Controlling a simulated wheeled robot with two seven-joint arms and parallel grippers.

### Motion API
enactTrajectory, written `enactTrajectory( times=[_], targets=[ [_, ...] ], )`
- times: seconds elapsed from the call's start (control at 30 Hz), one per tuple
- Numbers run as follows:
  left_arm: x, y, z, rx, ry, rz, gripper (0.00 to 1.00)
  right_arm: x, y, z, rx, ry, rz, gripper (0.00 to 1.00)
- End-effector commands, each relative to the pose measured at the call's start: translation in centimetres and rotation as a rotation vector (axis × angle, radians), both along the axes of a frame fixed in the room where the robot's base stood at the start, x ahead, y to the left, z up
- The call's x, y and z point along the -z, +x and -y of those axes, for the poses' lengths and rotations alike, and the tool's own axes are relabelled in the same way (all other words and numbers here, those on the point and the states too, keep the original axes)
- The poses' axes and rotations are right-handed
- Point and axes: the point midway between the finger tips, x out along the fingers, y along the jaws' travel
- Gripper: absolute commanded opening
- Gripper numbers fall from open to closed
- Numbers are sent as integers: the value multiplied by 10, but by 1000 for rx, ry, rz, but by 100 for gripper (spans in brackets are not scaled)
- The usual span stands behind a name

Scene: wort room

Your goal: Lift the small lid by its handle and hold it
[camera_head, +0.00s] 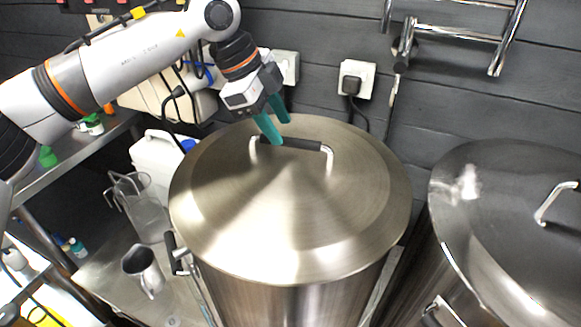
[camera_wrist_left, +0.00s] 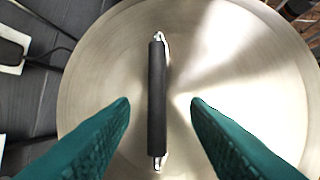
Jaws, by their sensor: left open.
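A round brushed-steel lid (camera_head: 290,225) sits on a tall steel pot in the middle of the head view. Its handle (camera_head: 305,144) is a black grip bar on two bent metal ends, standing up from the lid. My left gripper (camera_head: 282,132) is open at the left part of the handle. In the left wrist view the black handle (camera_wrist_left: 157,85) runs upright between the two green fingers, with a gap on each side. The lid (camera_wrist_left: 235,55) fills most of that view. I cannot tell how far the fingertips reach down beside the bar. My right gripper is not in view.
A second steel pot with a lid (camera_head: 500,215) stands close on the right. A white jerrycan (camera_head: 158,165), a clear jug (camera_head: 142,212) and a metal jug (camera_head: 143,270) stand left of the middle pot. A wall socket (camera_head: 354,80) and metal pipes (camera_head: 455,32) are behind.

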Motion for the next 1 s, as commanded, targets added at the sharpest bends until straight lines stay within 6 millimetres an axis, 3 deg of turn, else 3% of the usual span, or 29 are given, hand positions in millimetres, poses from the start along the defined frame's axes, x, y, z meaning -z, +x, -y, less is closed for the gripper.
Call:
enactTrajectory(
  times=[0.17,0.33,0.5,0.73,1.0],
  targets=[
    [10,1,6,2,1,-1,42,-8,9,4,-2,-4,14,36],
    [31,4,19,3,0,-3,42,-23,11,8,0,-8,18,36],
    [49,6,25,1,-1,-1,42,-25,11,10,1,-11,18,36],
    [51,6,26,1,-1,1,42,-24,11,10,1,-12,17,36],
    [51,6,26,1,-2,1,0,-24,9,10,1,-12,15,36]
  ],
)
